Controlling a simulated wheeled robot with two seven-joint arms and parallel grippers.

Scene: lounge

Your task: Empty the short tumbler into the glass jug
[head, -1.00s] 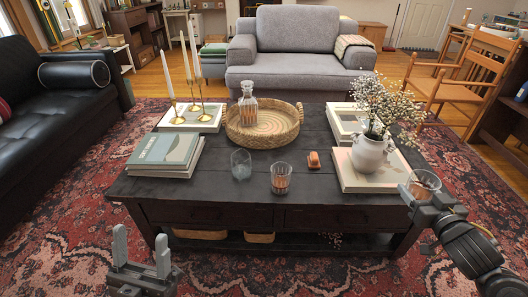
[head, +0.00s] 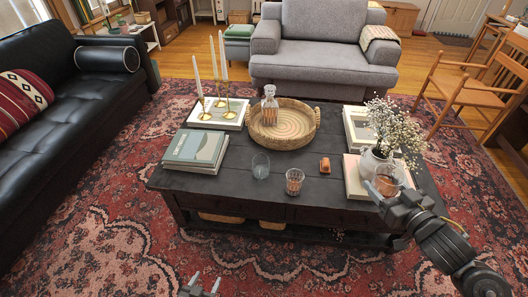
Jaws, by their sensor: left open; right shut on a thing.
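My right gripper (head: 390,197) is shut on a short clear tumbler (head: 388,181) with a brownish tint. It holds the tumbler upright, in front of the white vase in the picture. My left gripper (head: 203,288) is open and empty at the bottom edge, only its fingertips showing. A glass vessel with a narrow neck (head: 269,107), possibly the jug, stands in the woven tray (head: 311,125); amber shows in it. A clear glass (head: 261,165) and a ribbed glass with amber in it (head: 294,181) stand near the table's front edge.
The dark coffee table (head: 235,182) also bears books (head: 195,149), brass candlesticks (head: 221,88) on a white book, a small orange-brown block (head: 325,165) and a white flower vase (head: 372,163) on books. A black sofa (head: 60,90) stands left; patterned rug lies in front.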

